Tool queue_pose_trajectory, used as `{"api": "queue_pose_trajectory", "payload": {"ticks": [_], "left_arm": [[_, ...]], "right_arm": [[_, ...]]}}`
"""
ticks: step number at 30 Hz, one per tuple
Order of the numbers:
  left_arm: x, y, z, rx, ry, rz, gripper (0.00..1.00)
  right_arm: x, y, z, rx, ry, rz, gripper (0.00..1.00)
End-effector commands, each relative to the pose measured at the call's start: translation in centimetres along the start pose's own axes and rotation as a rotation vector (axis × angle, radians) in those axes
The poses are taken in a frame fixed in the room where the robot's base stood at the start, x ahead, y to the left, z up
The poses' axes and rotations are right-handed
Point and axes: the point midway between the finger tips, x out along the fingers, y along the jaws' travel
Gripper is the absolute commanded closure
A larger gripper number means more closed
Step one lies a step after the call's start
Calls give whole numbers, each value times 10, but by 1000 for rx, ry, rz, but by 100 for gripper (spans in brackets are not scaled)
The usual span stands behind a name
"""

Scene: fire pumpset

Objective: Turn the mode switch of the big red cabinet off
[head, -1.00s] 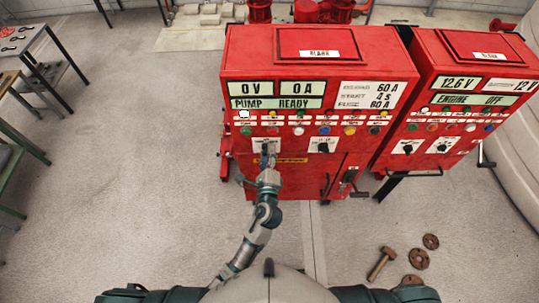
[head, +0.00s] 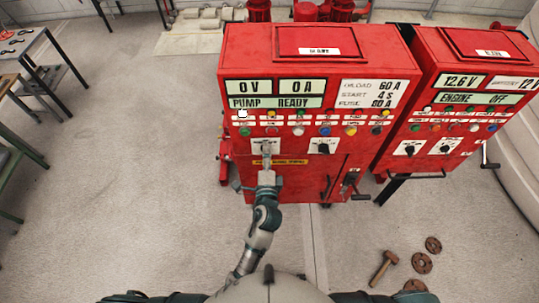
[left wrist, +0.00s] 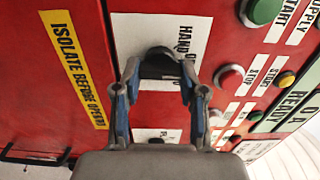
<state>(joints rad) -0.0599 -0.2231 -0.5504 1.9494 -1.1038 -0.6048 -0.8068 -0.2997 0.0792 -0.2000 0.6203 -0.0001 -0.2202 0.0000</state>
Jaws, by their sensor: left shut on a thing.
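The big red cabinet (head: 300,65) stands ahead in the head view, with "PUMP READY" on its display. Its mode switch is a black knob on a white plate at the left of the panel, mostly hidden behind my gripper in the head view. The left wrist view shows the knob (left wrist: 160,61) beside "HAND" lettering. My left gripper (left wrist: 160,82) has its two fingers on either side of the knob, shut on it. The left gripper (head: 266,162) reaches up to the panel in the head view. The knob's setting cannot be read. My right gripper is not in view.
A second black knob (head: 322,147) sits right of the mode switch, below rows of coloured buttons. A smaller red cabinet (head: 462,85) stands at the right. A hammer (head: 383,268) and rusty discs (head: 421,263) lie on the floor. Tables stand at the left; floor between is clear.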

Motion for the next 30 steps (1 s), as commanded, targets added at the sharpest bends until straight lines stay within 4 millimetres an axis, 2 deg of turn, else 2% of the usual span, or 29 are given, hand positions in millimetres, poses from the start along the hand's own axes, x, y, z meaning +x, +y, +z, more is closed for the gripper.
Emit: {"api": "queue_pose_trajectory", "payload": {"ticks": [1, 8, 9, 12, 23, 26, 30], "left_arm": [[1, 1, 5, 2, -11, 2, 93], [1, 2, 5, 3, -11, 4, 93], [1, 2, 5, 3, -11, 5, 56], [1, 2, 4, 3, -9, 5, 33], [-4, 2, -4, 7, -3, 5, 33], [-17, 3, -3, 6, -3, 6, 33], [-47, 4, -1, 6, -3, 7, 33]], "right_arm": [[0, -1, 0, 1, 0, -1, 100], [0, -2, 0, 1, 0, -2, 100], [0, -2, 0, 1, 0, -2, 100], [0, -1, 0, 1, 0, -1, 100], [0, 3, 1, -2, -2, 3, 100], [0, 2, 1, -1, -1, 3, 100], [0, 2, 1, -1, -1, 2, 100]]}}
